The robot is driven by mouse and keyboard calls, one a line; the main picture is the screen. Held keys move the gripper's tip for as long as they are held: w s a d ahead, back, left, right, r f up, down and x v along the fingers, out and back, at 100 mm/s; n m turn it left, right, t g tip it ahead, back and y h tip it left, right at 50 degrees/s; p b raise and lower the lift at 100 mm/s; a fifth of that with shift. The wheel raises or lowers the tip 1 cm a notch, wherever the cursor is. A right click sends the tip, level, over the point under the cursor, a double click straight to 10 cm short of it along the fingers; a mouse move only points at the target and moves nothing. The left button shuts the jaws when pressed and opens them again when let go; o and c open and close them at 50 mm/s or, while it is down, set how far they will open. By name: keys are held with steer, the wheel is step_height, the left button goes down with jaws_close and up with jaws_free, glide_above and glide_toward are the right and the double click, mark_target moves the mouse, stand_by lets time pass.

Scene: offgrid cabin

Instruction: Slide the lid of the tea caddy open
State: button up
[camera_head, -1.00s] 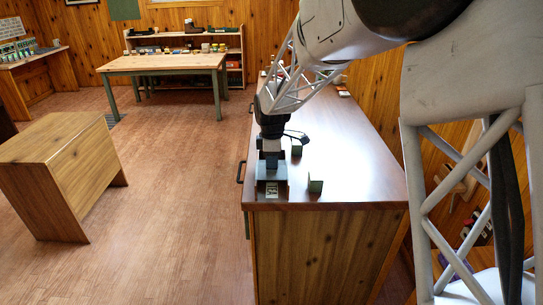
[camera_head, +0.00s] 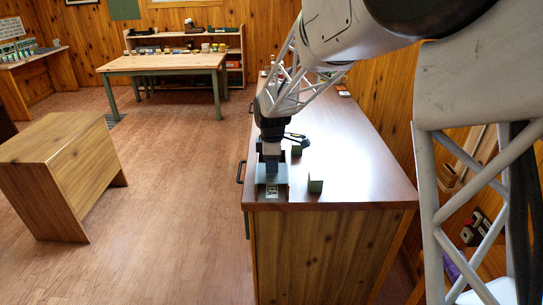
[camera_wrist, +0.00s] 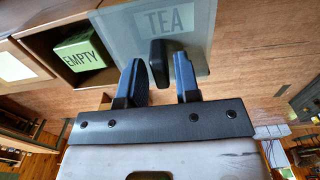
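The tea caddy (camera_head: 272,184) is a small grey-green box near the front left corner of the brown counter. In the wrist view the tea caddy (camera_wrist: 198,50) shows a pale TEA label, with a black knob (camera_wrist: 158,63) in front of it. My gripper (camera_head: 271,160) reaches down over the caddy in the head view. In the wrist view my gripper (camera_wrist: 160,75) has its two blue fingers apart, one on each side of the knob. Narrow gaps show beside the knob, and I see no clear contact. The lid's edges are hard to make out.
A small green block (camera_head: 315,183) stands right of the caddy on the counter (camera_head: 350,165). Another small block (camera_head: 297,150) and a dark object (camera_head: 297,138) lie behind. A green box marked EMPTY (camera_wrist: 82,57) shows in the wrist view. The counter's right side is clear.

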steer(key=shift+o, duration=1.1)
steer(key=shift+r, duration=0.1)
steer(key=shift+r, duration=2.35)
